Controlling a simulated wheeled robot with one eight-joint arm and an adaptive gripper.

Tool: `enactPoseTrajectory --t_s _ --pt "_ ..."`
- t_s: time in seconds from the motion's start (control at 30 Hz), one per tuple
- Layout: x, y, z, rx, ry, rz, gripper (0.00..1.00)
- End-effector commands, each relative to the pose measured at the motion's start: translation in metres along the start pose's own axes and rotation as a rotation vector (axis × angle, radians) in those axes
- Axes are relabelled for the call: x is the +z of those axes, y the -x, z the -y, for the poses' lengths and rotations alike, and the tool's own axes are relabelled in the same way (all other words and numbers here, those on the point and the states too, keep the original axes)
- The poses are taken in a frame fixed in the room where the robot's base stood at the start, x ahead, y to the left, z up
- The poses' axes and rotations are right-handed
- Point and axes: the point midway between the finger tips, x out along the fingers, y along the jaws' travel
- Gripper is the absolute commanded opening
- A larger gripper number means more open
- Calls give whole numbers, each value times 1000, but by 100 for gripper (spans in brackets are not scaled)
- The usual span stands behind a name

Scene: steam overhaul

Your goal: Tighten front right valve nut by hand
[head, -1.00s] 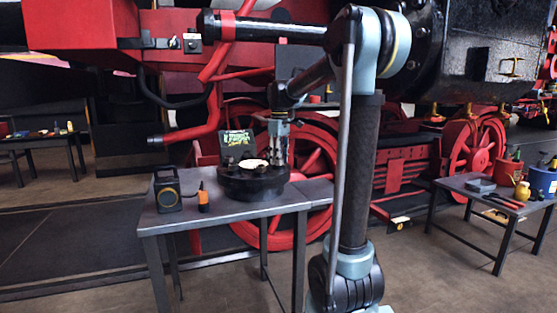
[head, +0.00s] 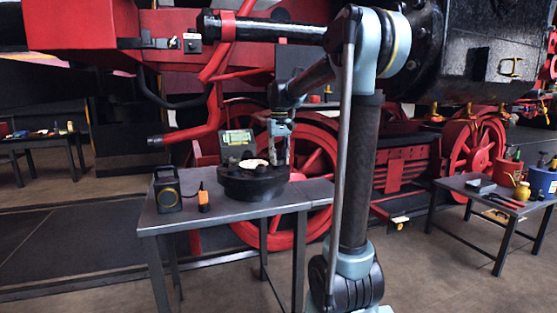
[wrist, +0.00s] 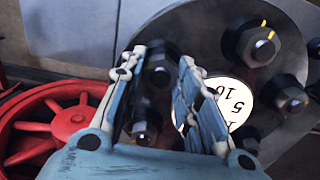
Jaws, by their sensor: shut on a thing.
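The dark round valve body (head: 250,188) with a pale centre plate (head: 254,163) sits on the grey table. My gripper (head: 279,160) points down at its right side, its fingers reaching to the top face. In the wrist view, my gripper (wrist: 160,64) has its fingertips on either side of a dark hex nut (wrist: 158,77) with a stud in it. A second nut (wrist: 145,128) shows between the fingers, closer to the palm. A nut with yellow marks (wrist: 258,46) and another nut (wrist: 291,100) stand apart from the fingers.
On the table (head: 225,217) stand a black lamp-like box (head: 167,190), a small orange item (head: 203,200) and a display panel (head: 237,143) behind the valve. Red locomotive wheels (head: 320,150) are close behind. A second table (head: 480,186) with tools and cans is at right.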

Motion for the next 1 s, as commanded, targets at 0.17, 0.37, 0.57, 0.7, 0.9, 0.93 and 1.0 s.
enactPoseTrajectory --t_s 0.17,0.37,0.57,0.7,0.9,0.93,1.0 --pt "-2 1 -1 2 -16 -3 6" --pt "-2 1 -1 2 -17 -3 6" --pt "-1 0 -1 2 -16 -3 46" --pt "-1 0 0 1 -16 -2 50" --pt "0 0 0 1 -15 -1 50" --pt "0 1 0 1 -15 -1 50" --pt "0 4 0 1 -15 -1 50"
